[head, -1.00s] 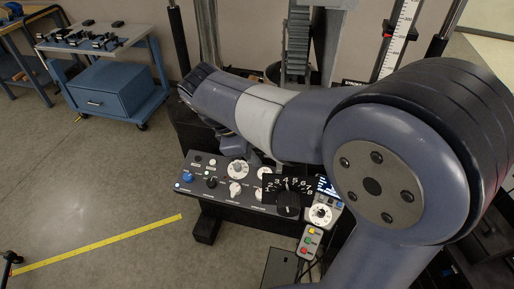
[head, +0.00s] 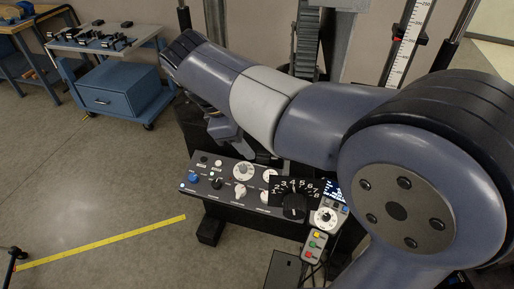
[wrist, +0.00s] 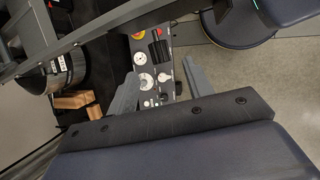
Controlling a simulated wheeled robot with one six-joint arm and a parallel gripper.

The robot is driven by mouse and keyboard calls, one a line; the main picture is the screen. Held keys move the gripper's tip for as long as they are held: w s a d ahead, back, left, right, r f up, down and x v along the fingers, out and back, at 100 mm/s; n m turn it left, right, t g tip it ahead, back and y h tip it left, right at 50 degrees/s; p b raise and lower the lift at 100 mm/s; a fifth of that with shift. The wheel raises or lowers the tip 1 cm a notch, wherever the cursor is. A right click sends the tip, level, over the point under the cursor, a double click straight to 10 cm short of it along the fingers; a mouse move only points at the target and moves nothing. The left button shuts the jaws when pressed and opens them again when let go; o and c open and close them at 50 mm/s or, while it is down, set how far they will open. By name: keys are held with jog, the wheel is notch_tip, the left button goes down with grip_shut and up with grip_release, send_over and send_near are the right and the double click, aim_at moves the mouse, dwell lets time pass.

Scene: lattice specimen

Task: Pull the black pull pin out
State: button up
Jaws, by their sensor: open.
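I cannot make out the black pull pin for sure in either view; my arm covers much of the machine in the head view. The control panel (head: 229,186) with white dials, small knobs and a black numbered scale (head: 293,194) stands below my arm. In the wrist view the panel (wrist: 151,102) shows between the fingers of my gripper (wrist: 160,86), with a red button, round gauges and black parts on it. The two grey fingers are apart, with nothing seen held between them.
A blue cart (head: 119,98) with small black items stands at the back left. A yellow tape strip (head: 100,243) lies on the open floor. A handheld box with coloured buttons (head: 314,246) hangs at the panel's right. A white vertical scale (head: 404,45) stands behind my arm.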

jog(key=shift+v, duration=2.3)
jog(key=shift+o, duration=0.4)
dwell(0.5)
